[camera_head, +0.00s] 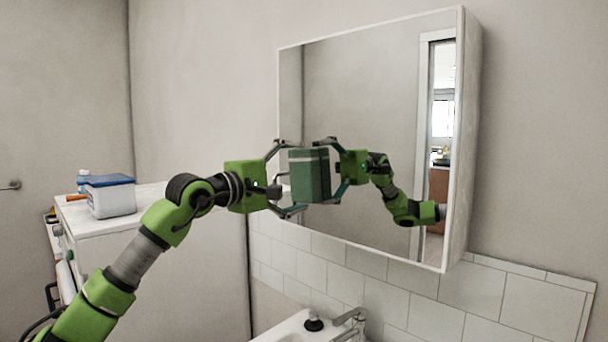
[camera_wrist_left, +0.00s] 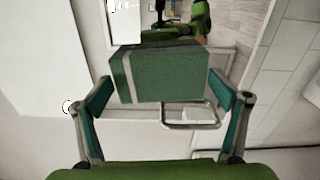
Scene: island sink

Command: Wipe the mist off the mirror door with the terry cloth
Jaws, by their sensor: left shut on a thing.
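The mirror door (camera_head: 375,100) is the front of a white wall cabinet. It looks grey and reflects the room and my arm; I cannot tell where mist lies on it. My left gripper (camera_head: 290,177) is at the mirror's lower left part, its fingers closed on the terry cloth. The terry cloth (camera_head: 308,175) is a green folded block with a pale stripe, right at the glass beside its own reflection. I cannot tell whether it touches. In the left wrist view the cloth (camera_wrist_left: 165,78) sits between the two fingers. My right gripper is not in view.
A sink (camera_head: 295,330) with a faucet (camera_head: 350,318) and a dark stopper-like item lies below the mirror. White tiles (camera_head: 400,285) line the wall there. A white cabinet (camera_head: 190,255) at left bears a box with a blue lid (camera_head: 110,197) and a small bottle.

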